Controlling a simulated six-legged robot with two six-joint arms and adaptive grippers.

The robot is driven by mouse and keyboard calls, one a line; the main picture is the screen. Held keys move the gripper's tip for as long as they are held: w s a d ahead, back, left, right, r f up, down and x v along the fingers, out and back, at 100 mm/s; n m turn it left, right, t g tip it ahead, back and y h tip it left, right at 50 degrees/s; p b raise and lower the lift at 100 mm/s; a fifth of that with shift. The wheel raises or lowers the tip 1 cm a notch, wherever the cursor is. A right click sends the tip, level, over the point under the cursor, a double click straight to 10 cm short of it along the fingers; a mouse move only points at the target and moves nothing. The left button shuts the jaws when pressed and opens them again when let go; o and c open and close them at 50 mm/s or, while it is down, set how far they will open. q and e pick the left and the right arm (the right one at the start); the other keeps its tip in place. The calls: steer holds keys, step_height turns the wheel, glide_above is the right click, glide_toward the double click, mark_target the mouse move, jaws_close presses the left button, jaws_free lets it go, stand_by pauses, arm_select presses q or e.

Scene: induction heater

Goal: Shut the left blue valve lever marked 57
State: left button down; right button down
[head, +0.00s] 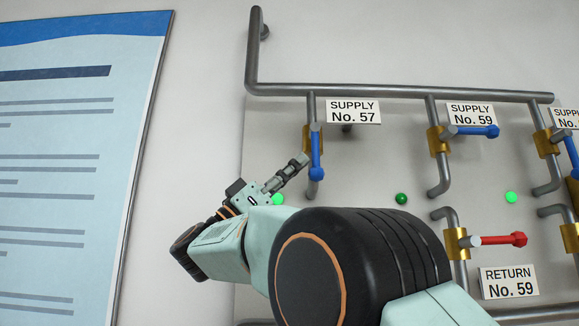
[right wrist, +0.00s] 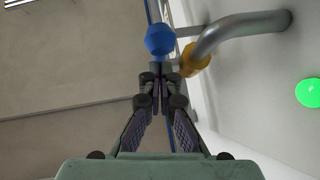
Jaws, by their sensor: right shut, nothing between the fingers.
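The blue valve lever under the SUPPLY No. 57 sign (head: 353,112) hangs straight down, in line with its vertical pipe; the lever (head: 316,155) shows in the head view. Its blue knob (right wrist: 160,40) shows at the top of the right wrist view. My right gripper (head: 302,160) is shut and empty, with its fingertips just left of the lever's lower part. In the right wrist view the fingertips (right wrist: 160,70) end close by the knob; I cannot tell whether they touch it. My left gripper is not in view.
The blue SUPPLY No. 59 lever (head: 477,132) points right, across its pipe. A red RETURN No. 59 lever (head: 505,240) points right below it. A grey pipe (head: 400,91) runs along the top. A blue-topped poster (head: 70,160) hangs at left. Green lights (head: 401,199) dot the panel.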

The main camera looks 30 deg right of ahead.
steer(key=shift+s+d+f+b, duration=0.35)
steer(key=shift+s+d+b, duration=0.35)
steer(key=shift+d, duration=0.45)
steer(key=shift+a, duration=0.1)
